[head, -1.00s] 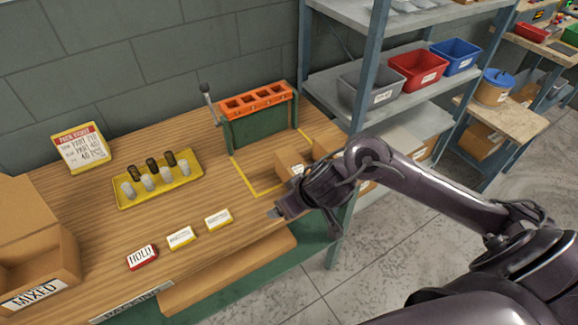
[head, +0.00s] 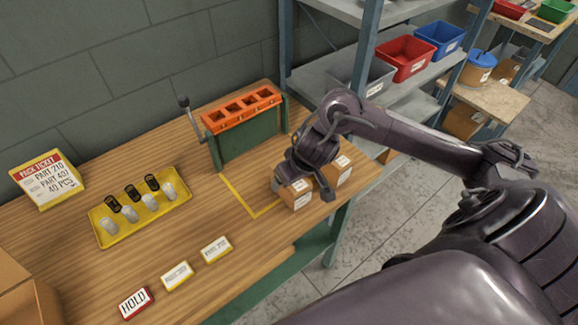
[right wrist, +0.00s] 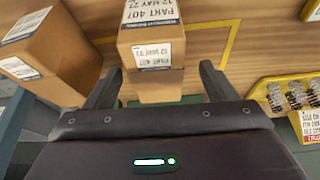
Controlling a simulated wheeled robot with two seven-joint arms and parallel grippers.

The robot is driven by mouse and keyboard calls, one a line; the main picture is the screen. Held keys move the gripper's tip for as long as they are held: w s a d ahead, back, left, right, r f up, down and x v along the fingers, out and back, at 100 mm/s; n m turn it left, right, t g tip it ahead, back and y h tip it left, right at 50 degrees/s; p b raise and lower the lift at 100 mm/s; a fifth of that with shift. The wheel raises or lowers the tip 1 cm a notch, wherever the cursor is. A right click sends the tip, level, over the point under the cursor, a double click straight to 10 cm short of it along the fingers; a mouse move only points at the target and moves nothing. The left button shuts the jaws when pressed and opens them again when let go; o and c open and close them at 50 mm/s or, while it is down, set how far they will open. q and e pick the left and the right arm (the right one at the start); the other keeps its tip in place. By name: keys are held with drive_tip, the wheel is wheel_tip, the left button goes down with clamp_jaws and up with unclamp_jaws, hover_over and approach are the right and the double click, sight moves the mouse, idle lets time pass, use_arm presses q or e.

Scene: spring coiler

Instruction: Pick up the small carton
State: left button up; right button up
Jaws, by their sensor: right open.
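A small cardboard carton (head: 299,199) with white labels stands on the wooden bench, partly hidden under my right gripper (head: 302,188). In the right wrist view the carton (right wrist: 152,22) shows "PART 407" labels and sits ahead of and between the spread fingers of the right gripper (right wrist: 158,84). The fingers are open, with a gap on either side of the carton; no grip on it shows. A second carton (head: 341,170) stands close beside it, and in the right wrist view it (right wrist: 45,52) is to the left of the fingers. My left gripper is out of view.
An orange-topped green fixture (head: 243,112) with a lever stands behind the cartons. A yellow tray (head: 112,237) of coils and cylinders lies left, with a pick ticket (head: 46,180) behind it. Label cards, including a red HOLD card (head: 135,303), lie in front. A shelf rack stands right.

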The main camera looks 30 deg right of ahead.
drive_tip(key=x, duration=0.4)
drive_tip(key=shift+w+d+r, duration=0.15)
drive_tip(key=shift+w+d, duration=0.05)
drive_tip(key=shift+w+f, duration=0.2)
drive_tip(key=shift+f, duration=0.15)
drive_tip(key=shift+w+f, duration=0.1)
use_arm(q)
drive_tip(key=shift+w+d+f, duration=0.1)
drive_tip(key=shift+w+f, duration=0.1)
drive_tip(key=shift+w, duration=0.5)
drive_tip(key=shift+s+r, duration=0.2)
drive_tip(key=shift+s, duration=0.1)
use_arm(e)
drive_tip(key=shift+f, duration=0.2)
drive_tip(key=shift+c, duration=0.5)
drive_tip(key=c, duration=1.4)
drive_tip(key=shift+r, duration=0.1)
